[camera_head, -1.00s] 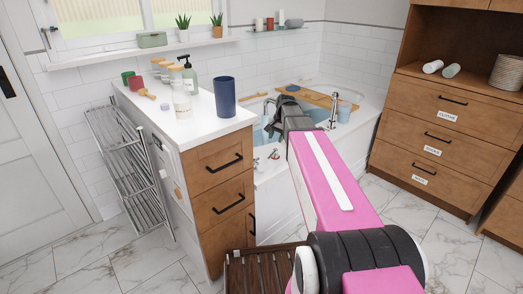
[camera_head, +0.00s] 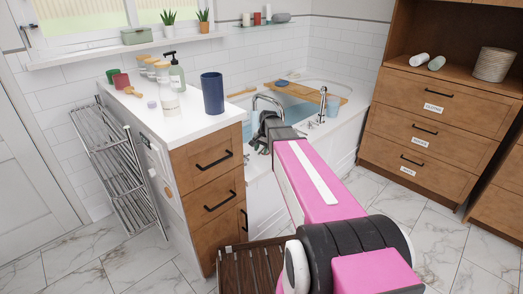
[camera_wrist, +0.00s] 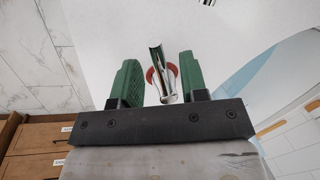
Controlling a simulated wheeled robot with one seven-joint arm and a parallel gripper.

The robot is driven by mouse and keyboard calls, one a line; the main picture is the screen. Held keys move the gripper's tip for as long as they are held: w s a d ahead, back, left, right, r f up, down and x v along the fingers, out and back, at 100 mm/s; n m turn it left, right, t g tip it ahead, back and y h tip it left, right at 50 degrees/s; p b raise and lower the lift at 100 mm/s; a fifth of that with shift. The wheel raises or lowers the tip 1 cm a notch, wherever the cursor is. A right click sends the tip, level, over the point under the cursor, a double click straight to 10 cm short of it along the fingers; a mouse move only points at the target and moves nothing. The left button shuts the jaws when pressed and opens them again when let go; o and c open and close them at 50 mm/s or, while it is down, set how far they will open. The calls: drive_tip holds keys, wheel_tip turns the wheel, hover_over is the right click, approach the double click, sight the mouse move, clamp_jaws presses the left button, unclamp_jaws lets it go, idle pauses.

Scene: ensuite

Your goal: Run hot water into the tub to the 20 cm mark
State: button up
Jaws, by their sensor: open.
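The white tub (camera_head: 346,128) stands behind the counter in the head view, with pale blue water in it (camera_head: 290,108). A chrome spout (camera_head: 266,100) arches at its near left end. My gripper (camera_wrist: 157,80) has green fingers and is open. A chrome tap lever (camera_wrist: 162,75) with a red ring (camera_wrist: 150,76) at its base stands between the fingers, with a visible gap on both sides. In the head view my gripper (camera_head: 265,133) is by the tub's near end and hides the lever. I cannot make out a depth mark or whether water runs from the spout.
A wooden board (camera_head: 325,93) lies across the tub, with a light blue cup (camera_head: 333,105) by it. A second chrome fitting (camera_head: 322,103) stands at the rim. The counter (camera_head: 205,120) with a dark blue tumbler (camera_head: 212,93) is left of my arm. A slatted wooden piece (camera_head: 250,268) is below.

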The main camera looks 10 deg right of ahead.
drive_tip(key=shift+f, duration=0.1)
clamp_jaws()
drive_tip(key=shift+d+n, duration=0.1)
drive_tip(key=shift+n, duration=0.2)
drive_tip(key=shift+s+d+n, duration=0.25)
drive_tip(key=shift+d+n, duration=0.35)
drive_tip(key=shift+n, duration=0.6)
drive_tip(key=d+n, duration=0.1)
drive_tip(key=d+n+g, duration=0.1)
drive_tip(key=n, duration=0.1)
drive_tip(key=shift+s+n, duration=0.1)
drive_tip(key=shift+n, duration=0.2)
drive_tip(key=n, duration=0.1)
drive_tip(key=d+n, duration=0.1)
drive_tip(key=n, duration=0.1)
drive_tip(key=shift+w+d+n+g, duration=0.2)
drive_tip(key=shift+d+n+g, duration=0.1)
drive_tip(key=shift+g, duration=0.1)
drive_tip(key=shift+w+d+n+g, duration=0.2)
drive_tip(key=shift+d+n, duration=0.2)
drive_tip(key=shift+n, duration=0.45)
drive_tip(key=shift+w+d+n+g, duration=0.1)
drive_tip(key=shift+w+d+n, duration=0.2)
drive_tip(key=shift+n, duration=0.55)
drive_tip(key=shift+s+d, duration=0.1)
